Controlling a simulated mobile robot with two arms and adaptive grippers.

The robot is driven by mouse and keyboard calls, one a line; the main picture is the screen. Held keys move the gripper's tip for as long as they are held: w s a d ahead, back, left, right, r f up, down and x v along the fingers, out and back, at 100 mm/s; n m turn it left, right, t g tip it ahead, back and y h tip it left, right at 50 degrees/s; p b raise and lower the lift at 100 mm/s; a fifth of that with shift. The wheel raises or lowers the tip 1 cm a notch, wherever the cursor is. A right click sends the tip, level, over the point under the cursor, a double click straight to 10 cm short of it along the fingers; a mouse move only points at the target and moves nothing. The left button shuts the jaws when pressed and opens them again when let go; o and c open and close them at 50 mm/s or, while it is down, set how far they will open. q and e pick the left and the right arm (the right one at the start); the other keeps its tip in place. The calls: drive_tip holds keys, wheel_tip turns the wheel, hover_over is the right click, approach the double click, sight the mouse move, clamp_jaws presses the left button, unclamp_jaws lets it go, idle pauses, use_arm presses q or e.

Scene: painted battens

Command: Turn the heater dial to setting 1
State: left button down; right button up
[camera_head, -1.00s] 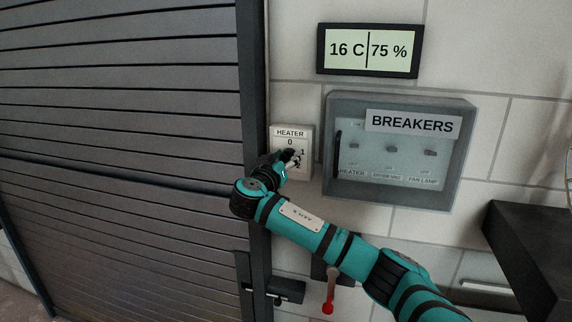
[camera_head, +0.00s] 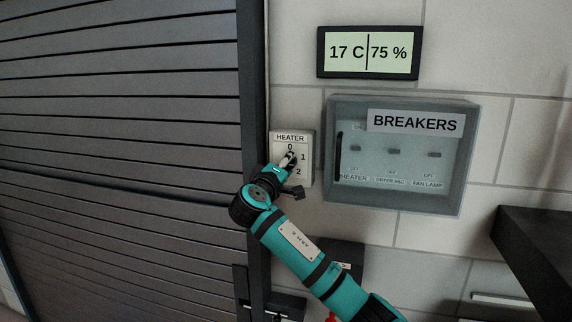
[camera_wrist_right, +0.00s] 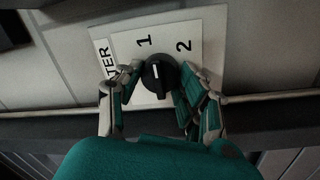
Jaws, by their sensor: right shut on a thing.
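The heater panel (camera_head: 305,177) is a pale box on the wall, marked HEATER, with 0, 1 and 2. In the right wrist view, its black dial (camera_wrist_right: 160,74) has a short white mark that points roughly toward the printed 1; the 0 is hidden there. My right gripper (camera_head: 290,161) is at the dial, with its fingers on both sides. In the right wrist view, the right gripper (camera_wrist_right: 158,88) is shut on the dial. My left gripper is not in view.
A display (camera_head: 368,52) above reads 17 C and 75 %. A breakers box (camera_head: 450,195) with a clear cover is on the wall to the right. A slatted shutter door (camera_head: 120,110) is on the left. A dark shelf (camera_head: 540,245) juts out at lower right.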

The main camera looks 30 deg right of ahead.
drive_tip(key=shift+f+n+p, duration=0.1)
drive_tip(key=shift+n+p, duration=0.5)
drive_tip(key=shift+n, duration=1.2)
drive_tip(key=o, duration=1.1)
drive_tip(key=shift+a, duration=0.1)
drive_tip(key=shift+o, duration=0.2)
drive_tip(key=v, duration=1.2)
drive_tip(key=shift+f, duration=0.15)
